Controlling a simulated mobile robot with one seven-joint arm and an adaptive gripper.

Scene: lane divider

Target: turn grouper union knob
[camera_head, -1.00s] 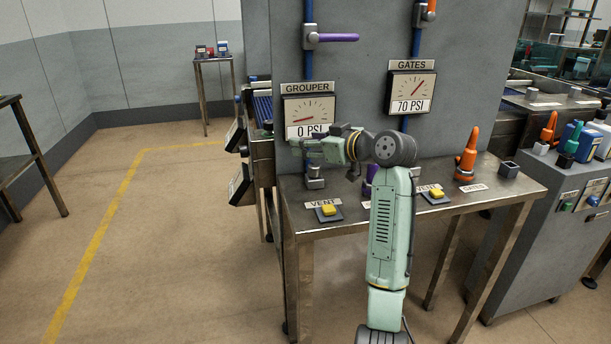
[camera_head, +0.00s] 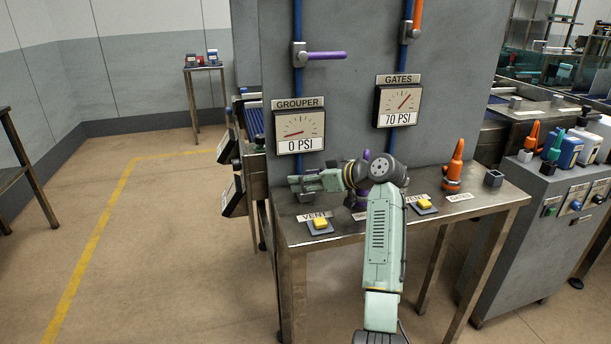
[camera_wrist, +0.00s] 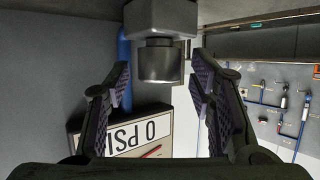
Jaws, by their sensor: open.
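A grey cylindrical union knob (camera_wrist: 160,62) on a square grey block (camera_wrist: 162,16) shows in the wrist view, which looks upside down. My gripper (camera_wrist: 161,92) is open, with one padded finger on each side of the knob and gaps left between. In the head view my gripper (camera_head: 300,184) is low over the table's left end, below the GROUPER gauge (camera_head: 300,132), which reads 0 PSI. There the gripper mostly hides the fitting. The gauge also shows inverted in the wrist view (camera_wrist: 125,135).
A purple valve handle (camera_head: 327,55) sticks out above the gauge. A purple piece stands partly behind my arm.

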